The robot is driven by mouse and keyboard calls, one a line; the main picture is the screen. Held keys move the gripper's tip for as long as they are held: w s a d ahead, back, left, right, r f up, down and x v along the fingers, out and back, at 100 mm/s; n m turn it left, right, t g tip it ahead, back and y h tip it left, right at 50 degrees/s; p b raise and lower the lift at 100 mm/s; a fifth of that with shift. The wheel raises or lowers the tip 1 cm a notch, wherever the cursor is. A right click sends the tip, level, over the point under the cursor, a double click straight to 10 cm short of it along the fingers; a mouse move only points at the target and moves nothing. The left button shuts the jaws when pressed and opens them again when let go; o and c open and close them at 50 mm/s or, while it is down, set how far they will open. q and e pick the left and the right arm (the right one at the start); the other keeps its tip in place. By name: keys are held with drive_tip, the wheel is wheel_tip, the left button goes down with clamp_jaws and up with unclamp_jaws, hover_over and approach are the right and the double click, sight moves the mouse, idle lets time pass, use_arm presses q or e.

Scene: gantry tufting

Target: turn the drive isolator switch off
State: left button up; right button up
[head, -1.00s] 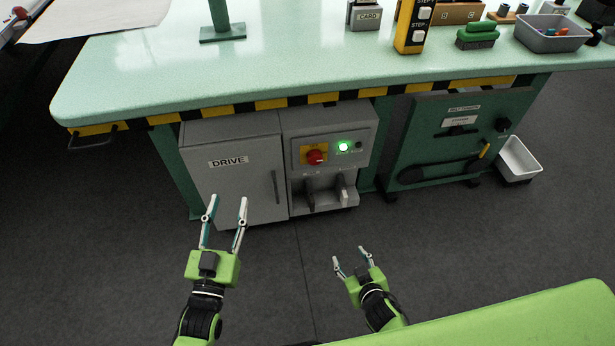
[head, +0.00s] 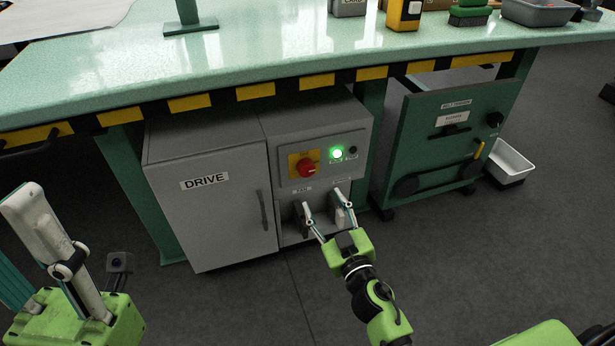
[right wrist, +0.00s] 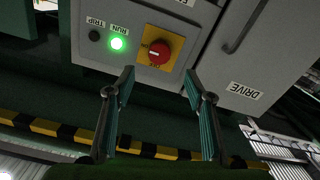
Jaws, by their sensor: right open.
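The drive isolator switch (head: 306,168) is a red rotary knob on a yellow plate, on the grey panel right of the DRIVE door. It also shows in the right wrist view (right wrist: 159,52), upside down, beyond and between the fingertips. My right gripper (head: 322,202) is open and empty, below and in front of the knob, apart from it. In the head view its fingertips overlap the levers under the panel; I cannot tell any contact there.
A green RUN lamp (head: 337,154) is lit beside the knob; the TRIP lamp (head: 352,150) is dark. The DRIVE cabinet door (head: 212,215) is shut. The bench top (head: 230,45) overhangs with a striped edge. A green cabinet (head: 440,150) and white bin (head: 512,160) stand right.

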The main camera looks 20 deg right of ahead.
sight(308, 173)
drive_tip(key=w, duration=1.2)
drive_tip(key=shift+a+b, duration=0.2)
drive_tip(key=shift+b, duration=0.2)
drive_tip(key=c, duration=1.1)
